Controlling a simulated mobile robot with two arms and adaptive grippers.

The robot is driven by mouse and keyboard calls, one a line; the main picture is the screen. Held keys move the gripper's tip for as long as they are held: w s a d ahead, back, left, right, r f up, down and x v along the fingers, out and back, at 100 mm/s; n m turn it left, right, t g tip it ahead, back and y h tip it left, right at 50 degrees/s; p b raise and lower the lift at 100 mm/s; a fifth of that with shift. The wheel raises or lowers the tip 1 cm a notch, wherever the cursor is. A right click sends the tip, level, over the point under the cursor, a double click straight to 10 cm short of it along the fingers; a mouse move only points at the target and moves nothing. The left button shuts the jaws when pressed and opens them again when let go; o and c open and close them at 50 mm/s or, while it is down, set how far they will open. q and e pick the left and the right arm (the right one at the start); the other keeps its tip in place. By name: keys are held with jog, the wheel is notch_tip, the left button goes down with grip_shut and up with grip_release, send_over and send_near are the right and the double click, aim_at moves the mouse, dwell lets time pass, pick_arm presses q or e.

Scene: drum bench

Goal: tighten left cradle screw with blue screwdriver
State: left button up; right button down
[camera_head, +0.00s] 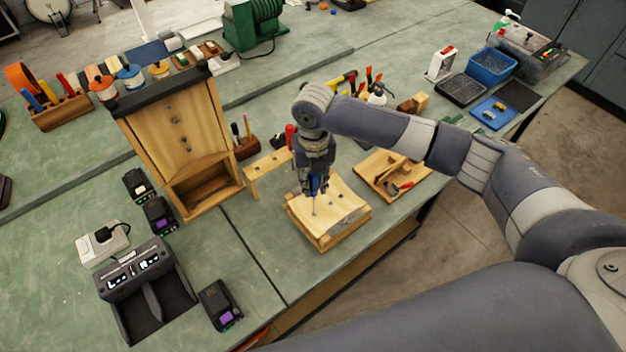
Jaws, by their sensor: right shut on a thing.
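My right gripper (314,186) points down over the wooden cradle (328,243) near the bench's front edge. It is shut on the blue screwdriver, whose blue handle (315,184) shows between the fingers. The thin shaft points down and its tip is at or just above the cradle's pale top, left of its middle. I cannot tell whether the tip touches a screw. Small dark spots show on the cradle's top, too small to identify as screws. My left gripper is not in view.
A tall wooden stand (181,125) is left of the cradle, with a small wooden bracket (268,168) between. A wooden tray (381,178) with tools stands to the right. A dark charger (146,287) and batteries are at front left.

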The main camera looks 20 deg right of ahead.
jog(key=shift+s+d+f+m, duration=0.1)
jog(key=shift+m, duration=0.4)
jog(key=m, duration=0.5)
jog(key=shift+d, duration=0.1)
jog(key=m, duration=0.5)
jog(key=shift+r, duration=0.2)
dwell(0.4)
